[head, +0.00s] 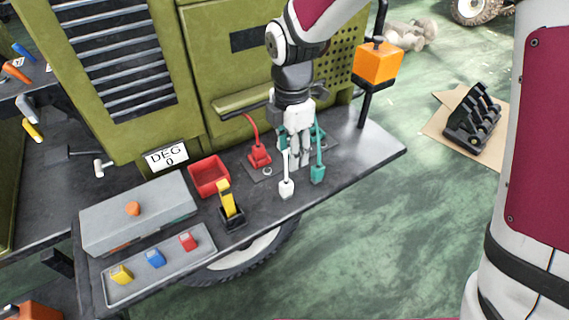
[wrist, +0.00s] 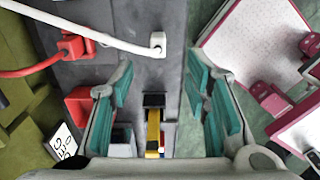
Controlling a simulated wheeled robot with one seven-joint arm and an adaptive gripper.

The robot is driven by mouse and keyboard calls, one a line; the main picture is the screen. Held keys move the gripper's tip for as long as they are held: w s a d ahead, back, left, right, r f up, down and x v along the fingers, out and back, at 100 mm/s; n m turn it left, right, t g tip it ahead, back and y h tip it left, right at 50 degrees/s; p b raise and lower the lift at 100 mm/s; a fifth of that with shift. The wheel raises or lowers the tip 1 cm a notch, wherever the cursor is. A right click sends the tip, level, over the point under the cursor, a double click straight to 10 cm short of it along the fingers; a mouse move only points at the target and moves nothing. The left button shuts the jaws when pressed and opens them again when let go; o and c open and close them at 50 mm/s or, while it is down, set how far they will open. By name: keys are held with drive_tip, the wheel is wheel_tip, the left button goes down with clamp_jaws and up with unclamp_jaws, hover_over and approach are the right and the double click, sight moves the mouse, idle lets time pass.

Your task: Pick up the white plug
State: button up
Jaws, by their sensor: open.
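The white plug (head: 287,188) stands on the dark shelf (head: 360,150), with a white cable rising from it. It also shows in the wrist view (wrist: 157,44) at upper middle, just above the gap between the fingertips, with its cable running off to the upper left. My gripper (head: 300,152) points down over the shelf, behind the plug in the head view. In the wrist view, its teal-padded fingers (wrist: 160,80) are wide apart with nothing held between them. The plug is outside the fingers. The gripper's height above the shelf is hard to tell.
A red plug (head: 259,155) with a red cable stands to the left. A yellow lever (head: 229,203), red bin (head: 209,176) and grey box (head: 138,217) are further left. An orange-topped post (head: 378,63) stands behind right.

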sight(289, 181)
wheel_tip(289, 181, down, 14)
drive_tip(key=shift+w, duration=0.15)
clamp_jaws()
idle(0.6)
